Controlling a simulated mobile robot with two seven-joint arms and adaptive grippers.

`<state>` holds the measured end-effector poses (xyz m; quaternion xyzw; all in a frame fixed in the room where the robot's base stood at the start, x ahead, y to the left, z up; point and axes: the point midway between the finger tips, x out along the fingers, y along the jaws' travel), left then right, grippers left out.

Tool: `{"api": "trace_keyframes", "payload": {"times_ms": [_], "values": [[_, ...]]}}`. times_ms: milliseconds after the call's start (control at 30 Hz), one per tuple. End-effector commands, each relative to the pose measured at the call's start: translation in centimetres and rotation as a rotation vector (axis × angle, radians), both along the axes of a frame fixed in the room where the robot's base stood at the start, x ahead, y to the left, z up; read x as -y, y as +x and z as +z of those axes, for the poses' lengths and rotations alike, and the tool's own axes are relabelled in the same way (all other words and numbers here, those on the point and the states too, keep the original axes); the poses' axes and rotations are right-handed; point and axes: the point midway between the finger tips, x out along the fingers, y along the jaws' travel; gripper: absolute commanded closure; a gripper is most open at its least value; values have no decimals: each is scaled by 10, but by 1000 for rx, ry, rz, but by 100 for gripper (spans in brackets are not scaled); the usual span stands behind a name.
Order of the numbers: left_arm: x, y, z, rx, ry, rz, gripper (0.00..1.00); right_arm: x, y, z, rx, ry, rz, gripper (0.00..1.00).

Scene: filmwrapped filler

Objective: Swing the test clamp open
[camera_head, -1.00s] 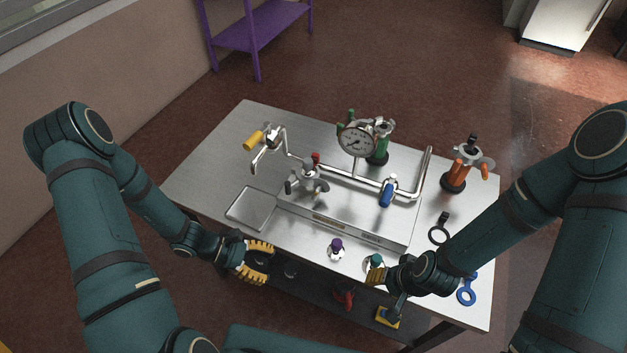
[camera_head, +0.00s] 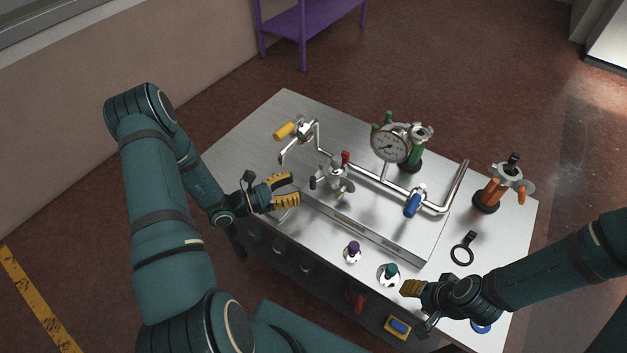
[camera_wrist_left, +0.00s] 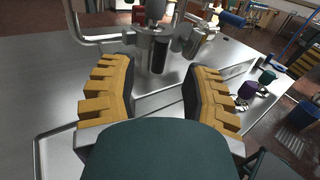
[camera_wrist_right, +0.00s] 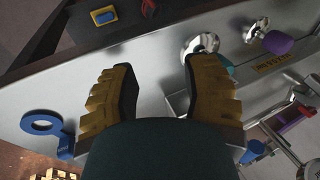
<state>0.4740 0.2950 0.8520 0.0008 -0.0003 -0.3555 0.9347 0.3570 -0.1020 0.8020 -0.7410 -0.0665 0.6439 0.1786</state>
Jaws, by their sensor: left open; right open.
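The test clamp (camera_head: 334,177) appears to be the silver clamp with a dark grip and a red-topped part, on the pipe rig at the middle of the bench. In the left wrist view its black grip (camera_wrist_left: 160,52) hangs ahead, between the fingers' lines and just beyond the tips. My left gripper (camera_head: 292,189) is open and empty, just left of the clamp and apart from it. My right gripper (camera_wrist_right: 163,78) is open and empty over the front right of the bench, near the teal knob (camera_head: 390,272). In the head view one of its fingers is partly hidden.
A gauge (camera_head: 390,145) and a blue-handled valve (camera_head: 413,204) stand along the pipe. A yellow-handled lever (camera_head: 286,131) is at the far left. A purple knob (camera_head: 353,248) is at the front edge. An orange-handled clamp (camera_head: 491,191) and black ring (camera_head: 462,254) are at right.

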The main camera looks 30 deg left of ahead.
Motion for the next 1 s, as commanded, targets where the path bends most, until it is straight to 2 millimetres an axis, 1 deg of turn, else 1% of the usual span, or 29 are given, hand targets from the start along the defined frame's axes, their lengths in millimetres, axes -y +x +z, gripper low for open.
{"api": "trace_keyframes", "payload": {"times_ms": [33, 100, 200, 333, 500, 767, 800, 867, 900, 933, 1000], "values": [[8, 8, 0, 1, -1, -3, 52, 0, 0, 0, 0, 0, 0, 53], [17, 17, 0, 1, -1, -4, 52, 0, 0, 0, 0, 0, 0, 53], [27, 28, 0, 0, -1, -3, 52, 0, 0, -1, 0, 0, 0, 53], [36, 40, 0, 0, 0, -2, 52, 0, 0, -1, 0, 0, 0, 53], [42, 46, 0, 0, 0, -2, 52, 0, 0, -1, -1, 0, 0, 53], [42, 47, 0, 0, 0, -1, 52, 0, 0, -1, -1, 0, 0, 53], [42, 47, 0, -1, -1, -1, 56, 0, 0, -1, -1, 0, 0, 53], [42, 47, 0, 0, 0, -1, 78, 0, 0, -1, -1, 0, 0, 53], [42, 47, 0, -1, -1, -1, 92, 0, 0, -1, -1, 0, 0, 53], [42, 47, 0, 0, 0, -1, 100, 0, 0, -1, -1, 0, 0, 53], [42, 46, 0, 0, 0, -1, 100, 0, 0, -1, -1, 0, 0, 53]]}}
